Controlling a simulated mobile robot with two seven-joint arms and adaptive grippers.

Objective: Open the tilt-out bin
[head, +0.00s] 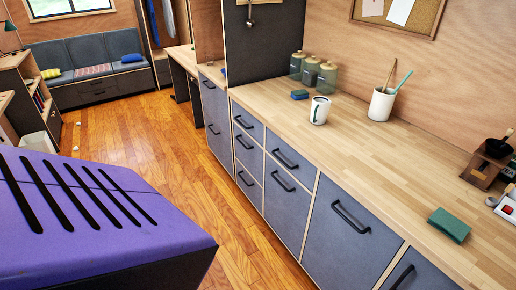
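A row of dark grey cabinet fronts with black bar handles runs under the wooden counter. A large front (338,240), wider than the drawers beside it, has one slanted-looking handle (350,217) near its top and is closed. Another tall front (216,125) stands further off and is also closed. I cannot tell for certain which of these is the tilt-out bin. No front stands out from the row. Neither of my grippers shows in the head view.
The counter (340,135) holds a mug (319,110), a utensil pot (381,104), jars (327,78) and a green sponge (449,225). Wooden floor (150,130) is free along the cabinets. A purple vented shell (150,235) fills the lower left. A bench (85,72) stands far back.

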